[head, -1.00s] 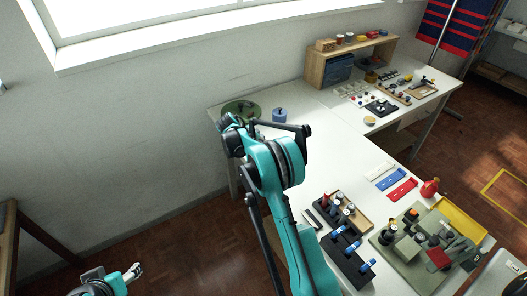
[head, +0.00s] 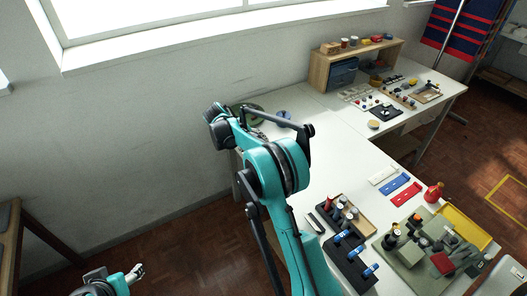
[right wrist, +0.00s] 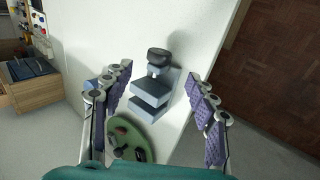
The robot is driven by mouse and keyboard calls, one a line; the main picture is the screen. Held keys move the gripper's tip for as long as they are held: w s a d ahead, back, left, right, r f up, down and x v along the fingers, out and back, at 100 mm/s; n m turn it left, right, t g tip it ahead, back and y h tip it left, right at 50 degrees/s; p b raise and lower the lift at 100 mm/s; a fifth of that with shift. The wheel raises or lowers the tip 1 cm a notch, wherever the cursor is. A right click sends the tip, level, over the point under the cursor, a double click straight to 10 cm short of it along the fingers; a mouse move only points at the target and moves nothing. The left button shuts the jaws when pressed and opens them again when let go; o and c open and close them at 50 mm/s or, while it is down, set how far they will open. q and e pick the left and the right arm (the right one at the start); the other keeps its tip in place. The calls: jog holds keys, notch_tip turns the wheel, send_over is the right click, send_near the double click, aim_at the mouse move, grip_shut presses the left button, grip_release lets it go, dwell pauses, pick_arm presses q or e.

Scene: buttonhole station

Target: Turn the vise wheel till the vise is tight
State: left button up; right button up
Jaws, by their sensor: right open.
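The vise (right wrist: 150,92) is a blue-grey stepped block with a gap between its jaws, seen in the right wrist view. Its dark rounded wheel (right wrist: 159,56) is at the upper end. My right gripper (right wrist: 159,74) is open, with a purple-padded finger on either side of the vise and neither clearly touching it. In the head view a small blue part of the vise (head: 284,116) seems to show behind my right arm, which hides the right gripper. My left gripper (head: 137,272) hangs low at the lower left, away from the table; its opening is too small to tell.
A round green tray (right wrist: 124,134) with dark items lies beside the vise. The white table (head: 335,140) has a free edge close to the vise. A wooden shelf (head: 318,72) stands at the back. Bottle racks and a green fixture board (head: 402,272) fill the front right.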

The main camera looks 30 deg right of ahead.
jog(key=v, duration=0.3)
jog(key=shift+a+r, duration=0.15)
jog(key=shift+r, duration=0.15)
jog(key=d+y+p, duration=0.1)
jog(key=d+y, duration=0.1)
jog(key=d+f+y+p, duration=0.1)
jog(key=d+y+p, duration=0.1)
jog(key=d, duration=0.1)
jog(key=d+y+p, duration=0.2)
jog(key=shift+w+d+f+g, duration=0.25)
jog(key=shift+d+g, duration=0.15)
jog(key=shift+d+y, duration=0.25)
jog(key=shift+y, duration=0.25)
jog(key=shift+f, duration=0.35)
notch_tip(320, 180, down, 7)
jog(key=shift+f+b, duration=0.15)
jog(key=shift+b, duration=0.9)
jog(key=shift+a, duration=0.1)
jog(key=c, duration=1.2)
jog(key=shift+o, duration=0.2)
